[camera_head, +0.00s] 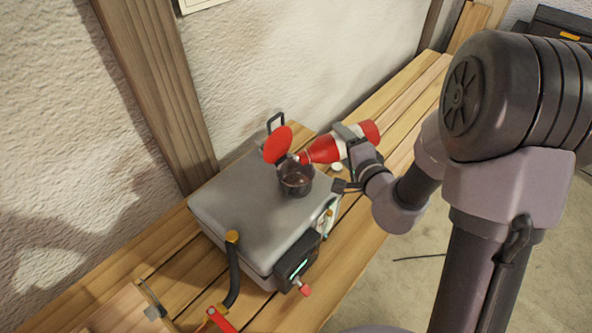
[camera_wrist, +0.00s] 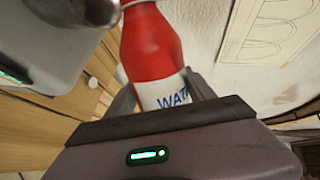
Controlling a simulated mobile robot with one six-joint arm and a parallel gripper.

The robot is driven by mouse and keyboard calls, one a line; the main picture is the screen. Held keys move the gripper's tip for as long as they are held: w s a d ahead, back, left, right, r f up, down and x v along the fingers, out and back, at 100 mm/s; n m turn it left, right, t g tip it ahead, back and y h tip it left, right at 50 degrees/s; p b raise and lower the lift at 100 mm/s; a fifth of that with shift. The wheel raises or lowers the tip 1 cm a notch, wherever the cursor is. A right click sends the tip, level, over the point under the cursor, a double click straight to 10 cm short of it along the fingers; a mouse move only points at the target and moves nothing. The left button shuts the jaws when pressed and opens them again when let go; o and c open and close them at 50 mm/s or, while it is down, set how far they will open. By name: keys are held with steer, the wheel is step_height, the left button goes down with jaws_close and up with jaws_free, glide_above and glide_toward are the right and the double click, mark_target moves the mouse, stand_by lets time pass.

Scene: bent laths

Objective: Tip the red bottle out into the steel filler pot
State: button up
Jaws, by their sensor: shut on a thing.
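The red bottle (camera_head: 322,150) has a white label band and lies tilted close to level, its neck pointing left and slightly down. My gripper (camera_head: 350,138) is shut around its label part. The bottle's mouth is above or at the rim of the steel filler pot (camera_head: 296,184); I cannot tell if they touch. The round red lid (camera_head: 277,145) stands open behind the pot. In the wrist view the bottle (camera_wrist: 150,45) shows "WAT" lettering between the fingers, and the pot's grey metal (camera_wrist: 70,12) is at top left. No stream is visible.
The pot stands on a grey box-like machine (camera_head: 235,205) with a black handle, a lit panel (camera_head: 298,268) and a red-tipped knob. A small white cap (camera_head: 337,167) lies by the machine. The slatted wooden bench (camera_head: 400,95) is clear behind the bottle; the rough wall is close.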

steer(key=shift+r, duration=0.25)
steer(key=shift+d+r+n+h+b, duration=0.2)
steer(key=shift+r+n+h+b, duration=0.1)
steer(key=shift+n, duration=0.1)
steer(key=shift+s+a+r+n+t+b, duration=0.2)
steer(key=shift+a+r+n+t+b, duration=0.15)
steer(key=shift+r+n+b, duration=0.4)
stand_by(0.9)
steer(key=shift+a+r+h, duration=0.15)
steer(key=shift+h, duration=0.15)
